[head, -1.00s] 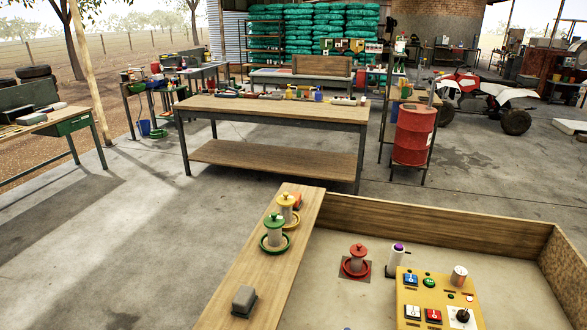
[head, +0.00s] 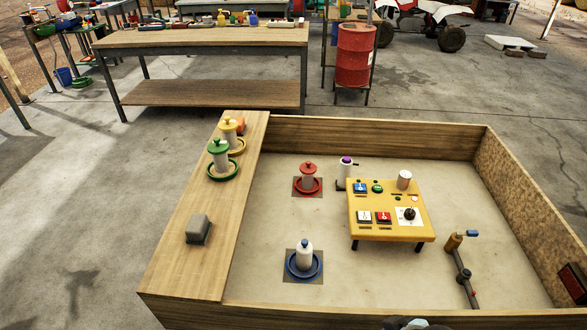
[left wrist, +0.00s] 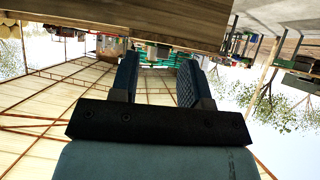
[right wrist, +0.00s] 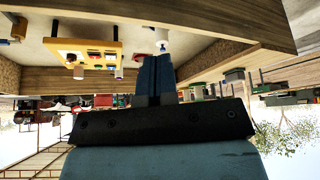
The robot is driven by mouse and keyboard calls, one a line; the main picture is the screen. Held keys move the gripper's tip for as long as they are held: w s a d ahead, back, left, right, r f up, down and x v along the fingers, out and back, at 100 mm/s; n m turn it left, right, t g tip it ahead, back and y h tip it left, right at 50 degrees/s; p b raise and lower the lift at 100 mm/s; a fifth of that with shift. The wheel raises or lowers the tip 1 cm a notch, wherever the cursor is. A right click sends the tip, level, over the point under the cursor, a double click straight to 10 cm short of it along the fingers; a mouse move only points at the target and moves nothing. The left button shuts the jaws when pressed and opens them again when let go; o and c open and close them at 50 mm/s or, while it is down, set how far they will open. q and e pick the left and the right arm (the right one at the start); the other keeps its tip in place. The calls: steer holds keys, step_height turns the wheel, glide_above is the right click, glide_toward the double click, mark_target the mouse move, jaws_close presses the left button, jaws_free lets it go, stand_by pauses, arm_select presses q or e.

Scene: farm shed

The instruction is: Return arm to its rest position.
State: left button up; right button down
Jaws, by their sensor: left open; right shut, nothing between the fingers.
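My left gripper (left wrist: 157,68) is open in the left wrist view, with nothing between its two fingers. My right gripper (right wrist: 156,62) is shut in the right wrist view, with its fingers together and nothing held. Both wrist views look upside down, with the shed roof and sky low in the picture. Neither gripper can be made out in the head view. Only a small grey-white piece, probably part of my own arm, shows at its bottom edge. No thing touches either gripper.
A wood-walled pen (head: 375,132) has a plank ledge (head: 165,262) with green (head: 222,160) and yellow (head: 230,130) feeders. Inside stand a red feeder (head: 308,178), a blue-based feeder (head: 304,262), a yellow control panel (head: 388,228) and a pipe with a valve (head: 460,262).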

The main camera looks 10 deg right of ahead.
arm_select(q)
step_height(320, 180, down, 13)
steer(key=d+b, duration=0.1)
steer(key=b, duration=1.5)
arm_select(e)
steer(key=w+a+f+t+y, duration=0.1)
steer(key=w+a+f+t, duration=0.15)
steer(key=f, duration=0.95)
steer(key=w+a+f+t+y, duration=0.1)
steer(key=w+a+f+t, duration=0.2)
steer(key=f, duration=0.8)
arm_select(q)
step_height(320, 180, up, 16)
steer(key=a+p, duration=0.1)
steer(key=p, duration=2)
steer(key=shift+s+f, duration=0.15)
steer(key=shift+f, duration=0.1)
arm_select(e)
step_height(320, 180, up, 16)
steer(key=s, duration=0.2)
steer(key=shift+s+d+n, duration=0.25)
steer(key=shift+d+n, duration=0.15)
